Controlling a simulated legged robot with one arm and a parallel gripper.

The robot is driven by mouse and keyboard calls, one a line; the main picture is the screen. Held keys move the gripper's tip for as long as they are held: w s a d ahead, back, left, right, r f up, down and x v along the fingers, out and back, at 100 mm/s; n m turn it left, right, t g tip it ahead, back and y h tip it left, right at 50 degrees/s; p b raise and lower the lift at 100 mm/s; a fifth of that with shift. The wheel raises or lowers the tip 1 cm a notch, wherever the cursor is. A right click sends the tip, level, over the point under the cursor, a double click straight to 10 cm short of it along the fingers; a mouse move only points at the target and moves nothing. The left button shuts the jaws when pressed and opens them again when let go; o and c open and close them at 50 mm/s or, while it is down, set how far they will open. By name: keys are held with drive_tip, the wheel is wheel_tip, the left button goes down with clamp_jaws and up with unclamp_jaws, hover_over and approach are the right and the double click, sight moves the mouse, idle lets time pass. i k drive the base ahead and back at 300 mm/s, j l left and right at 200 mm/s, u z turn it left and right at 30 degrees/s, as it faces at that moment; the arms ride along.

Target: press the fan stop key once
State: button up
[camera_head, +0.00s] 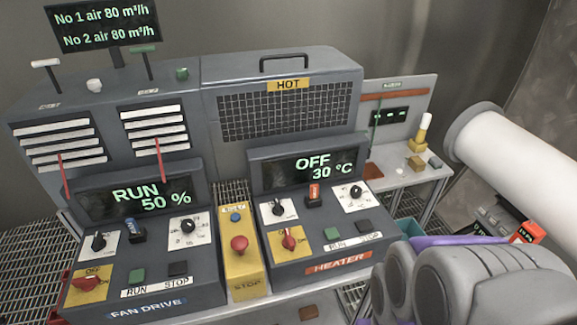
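The fan drive panel (148,240) stands at the lower left, its display (140,192) reading RUN 50 %. The fan stop key (178,268) is a dark square button above the STOP label. The green run key (137,275) is just left of it. Nothing covers the stop key. Grey and purple parts, which look like my arm (480,285), fill the lower right corner, well apart from the fan panel. My gripper's fingertips do not show, so its opening is hidden.
A yellow box (240,270) with a red mushroom button (239,244) stands between the fan panel and the heater panel (318,215), which reads OFF 30 °C. A large white cylinder (515,170) is at the right. Space in front of the fan panel looks clear.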

sight(179, 268)
drive_tip(key=k+l+u, duration=0.1)
drive_tip(key=u, duration=1.45)
drive_tip(key=k+j, duration=0.05)
